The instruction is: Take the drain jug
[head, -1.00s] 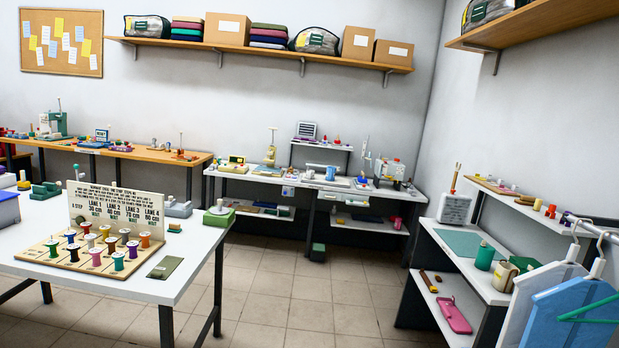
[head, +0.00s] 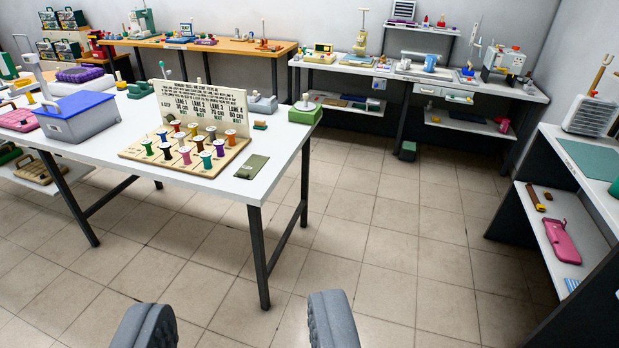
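My gripper (head: 239,322) shows at the bottom of the head view, its two dark grey fingers wide apart with nothing between them but tiled floor. A small blue jug-like vessel (head: 431,62) stands upright on the white bench (head: 345,69) at the back. It may be the drain jug, but it is too small to tell. My gripper is far from it, with open floor between. No other jug is clear in the head view now.
A white table (head: 219,185) with a board of coloured spools (head: 190,148) and a blue-lidded box (head: 78,116) stands ahead left. A white shelf unit (head: 570,240) with a pink object (head: 562,241) stands at the right. Tiled floor (head: 400,215) between them is clear.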

